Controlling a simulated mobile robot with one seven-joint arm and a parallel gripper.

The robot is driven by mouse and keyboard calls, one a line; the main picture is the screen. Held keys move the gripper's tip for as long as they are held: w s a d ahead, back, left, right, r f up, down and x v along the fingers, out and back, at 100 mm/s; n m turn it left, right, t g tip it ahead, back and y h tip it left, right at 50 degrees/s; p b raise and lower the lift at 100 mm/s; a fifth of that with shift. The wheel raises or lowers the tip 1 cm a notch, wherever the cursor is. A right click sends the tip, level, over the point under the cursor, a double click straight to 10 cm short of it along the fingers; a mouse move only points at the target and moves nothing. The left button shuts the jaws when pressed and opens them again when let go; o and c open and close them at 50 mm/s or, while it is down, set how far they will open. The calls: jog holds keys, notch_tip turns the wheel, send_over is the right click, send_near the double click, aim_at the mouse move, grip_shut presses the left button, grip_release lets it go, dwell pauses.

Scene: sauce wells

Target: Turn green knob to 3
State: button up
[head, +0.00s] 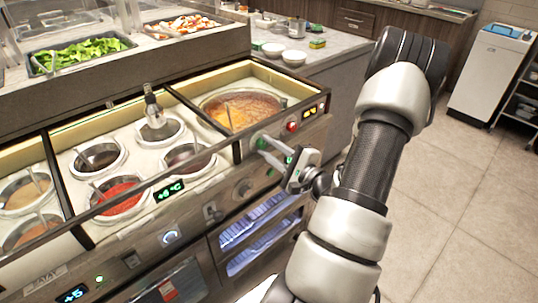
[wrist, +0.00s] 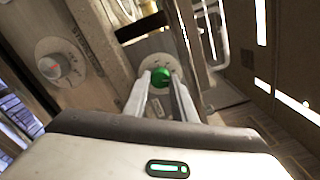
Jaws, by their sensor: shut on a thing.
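The green knob (wrist: 161,77) sits on a pale round dial plate on the counter's front panel. In the wrist view the two fingers of my gripper (wrist: 160,82) are on either side of the knob, shut on it. In the head view my gripper (head: 266,146) reaches the panel below the large orange-brown sauce well (head: 240,109). There the fingers largely hide the green knob (head: 261,142). The dial marks are too small to read, so the knob's setting cannot be told.
A red button or knob (head: 291,126) and a small lit display (head: 310,111) are to the right on the panel. A grey knob (wrist: 60,63) is left in the wrist view. Smaller sauce wells with ladles lie left, and lit glass doors (head: 258,235) are below. Tiled floor is open at right.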

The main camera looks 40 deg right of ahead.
jog(key=shift+n+b, duration=1.5)
jog(key=shift+n, duration=0.1)
jog(key=o, duration=1)
jog(key=shift+o, duration=0.2)
jog(key=s+d+p, duration=0.1)
jog(key=s, duration=1.6)
jog(key=shift+s+d, duration=0.2)
jog(key=shift+n, duration=0.3)
